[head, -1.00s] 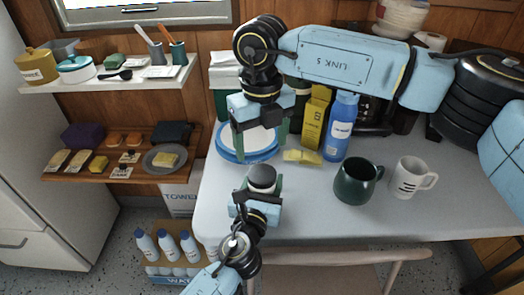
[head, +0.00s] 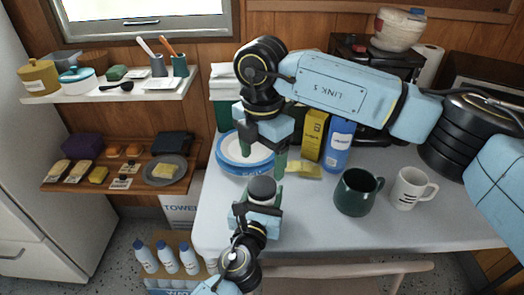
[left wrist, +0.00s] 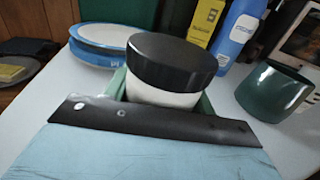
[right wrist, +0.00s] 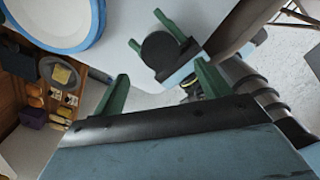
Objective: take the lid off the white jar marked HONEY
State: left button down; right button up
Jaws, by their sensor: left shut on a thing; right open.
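A white jar (left wrist: 158,94) with a wide black lid (left wrist: 170,62) is upright on the table; its label is not visible. The lid also shows in the head view (head: 262,187) and from above in the right wrist view (right wrist: 160,50). My left gripper (head: 262,203) is shut on the jar's white body, its green fingers on either side below the lid. My right gripper (head: 262,160) is open and empty above and behind the jar, pointing down. In the right wrist view its fingers (right wrist: 164,86) are spread, and the lid lies beyond them, untouched.
Blue-rimmed plates (head: 232,160) are behind the jar. A yellow block (head: 303,170), a yellow carton (head: 313,135) and a blue bottle (head: 338,145) stand behind right. A green mug (head: 356,192) and a white mug (head: 409,188) are right. The table's front edge is close.

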aim_at(262, 185)
notch_tip(262, 185, down, 7)
dwell(0.3)
jog(key=shift+c, duration=0.2)
